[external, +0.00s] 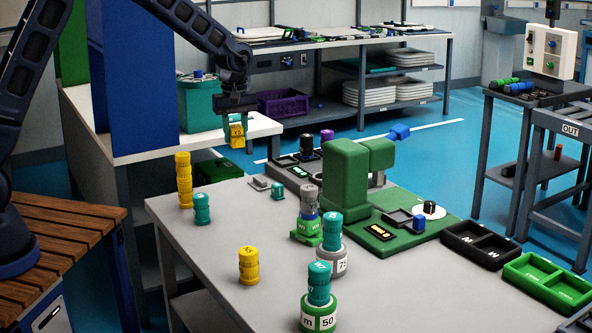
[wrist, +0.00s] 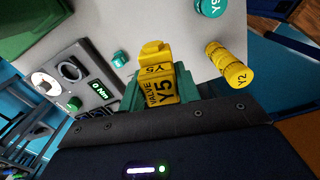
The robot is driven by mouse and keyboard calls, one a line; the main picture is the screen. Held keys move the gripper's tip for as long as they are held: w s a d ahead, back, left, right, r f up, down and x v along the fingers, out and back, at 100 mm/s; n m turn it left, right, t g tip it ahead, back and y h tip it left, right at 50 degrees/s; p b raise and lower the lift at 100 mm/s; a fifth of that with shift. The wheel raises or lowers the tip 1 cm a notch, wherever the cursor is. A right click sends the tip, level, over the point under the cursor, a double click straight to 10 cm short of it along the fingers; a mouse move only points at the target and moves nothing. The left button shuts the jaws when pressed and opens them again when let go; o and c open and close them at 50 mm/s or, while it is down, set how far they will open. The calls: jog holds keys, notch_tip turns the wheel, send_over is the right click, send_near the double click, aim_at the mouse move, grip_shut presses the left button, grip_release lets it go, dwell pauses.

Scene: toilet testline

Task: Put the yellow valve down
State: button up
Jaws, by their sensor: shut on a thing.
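The yellow valve (external: 237,133) hangs in my gripper (external: 237,118), which is shut on it. In the external view it is in the air at the upper left, near the table's far-left side. In the wrist view the yellow valve (wrist: 160,84) shows "VALVE Y5" between green fingers, with the grey tabletop (wrist: 110,20) behind it. The gap below the valve cannot be measured. Other yellow pieces stand upright on the table: a tall stack (external: 184,182) at the left and a shorter one (external: 248,266) nearer the front.
A teal piece (external: 201,209) stands beside the tall yellow stack. Teal pieces on labelled bases (external: 319,312) stand at front centre. A green test machine (external: 346,172) and black trays (external: 480,244) occupy the right side. Bare grey tabletop (external: 215,245) lies between the yellow stacks.

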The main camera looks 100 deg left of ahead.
jog(key=shift+w+a+r, duration=0.15)
jog(key=shift+a+r, duration=0.15)
jog(key=shift+a, duration=0.05)
jog(key=w+a+r+n, duration=0.1)
jog(key=w+a+r, duration=0.1)
jog(key=a, duration=0.8)
jog(key=w+a+r, duration=0.1)
jog(key=w+a, duration=0.1)
jog(key=a, duration=0.7)
jog(key=w+a+r+n, duration=0.1)
jog(key=w+a+r, duration=0.1)
jog(key=a, duration=0.8)
jog(key=f, duration=1.9)
jog(key=shift+s+d, duration=0.15)
jog(key=shift+d, duration=0.05)
jog(key=shift+f, duration=0.65)
jog(key=o, duration=1)
jog(key=shift+o, duration=0.2)
jog(key=shift+r, duration=0.15)
notch_tip(320, 180, up, 13)
